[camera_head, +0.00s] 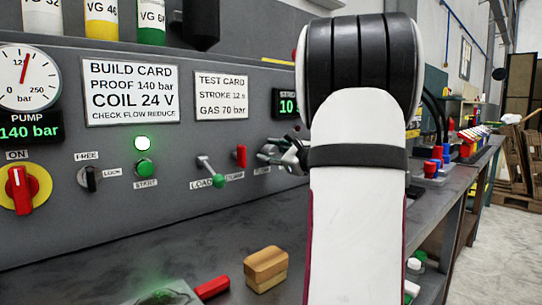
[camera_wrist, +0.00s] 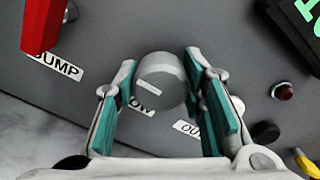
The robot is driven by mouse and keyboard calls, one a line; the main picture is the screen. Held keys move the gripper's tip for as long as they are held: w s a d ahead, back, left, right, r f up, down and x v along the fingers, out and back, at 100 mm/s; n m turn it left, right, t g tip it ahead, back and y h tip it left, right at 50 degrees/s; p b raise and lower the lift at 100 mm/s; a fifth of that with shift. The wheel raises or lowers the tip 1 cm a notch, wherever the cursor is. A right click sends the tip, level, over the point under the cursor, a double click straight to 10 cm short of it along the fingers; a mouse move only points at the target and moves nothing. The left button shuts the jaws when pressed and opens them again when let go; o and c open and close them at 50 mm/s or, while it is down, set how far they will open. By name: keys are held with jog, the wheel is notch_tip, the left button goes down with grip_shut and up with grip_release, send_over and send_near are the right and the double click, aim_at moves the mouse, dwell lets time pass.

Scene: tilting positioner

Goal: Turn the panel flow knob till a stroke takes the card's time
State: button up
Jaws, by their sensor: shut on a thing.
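The flow knob (camera_wrist: 162,78), grey and round with a pale mark, sits between the two teal-padded fingers of my gripper (camera_wrist: 158,84) in the wrist view. The fingers are shut on it from both sides. In the head view my gripper (camera_head: 285,153) is at the panel, and the knob is hidden or too small to tell. The test card (camera_head: 221,98) reads a stroke of about 12 s and gas 70 bar. The green stroke display (camera_head: 287,103) shows "10", its right part hidden by my arm.
A red dump handle (camera_head: 241,155) and the load lever (camera_head: 206,168) stand left of my gripper. The pump display (camera_head: 31,132) reads 140 bar. A wooden block (camera_head: 265,268) and a red-handled item (camera_head: 212,287) lie on the bench. A dark red button (camera_wrist: 283,91) is right of the knob.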

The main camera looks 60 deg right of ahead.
jog(key=o, duration=1.2)
jog(key=shift+r, duration=0.1)
jog(key=shift+d, duration=0.1)
jog(key=v, duration=1.2)
jog(key=shift+f, duration=0.25)
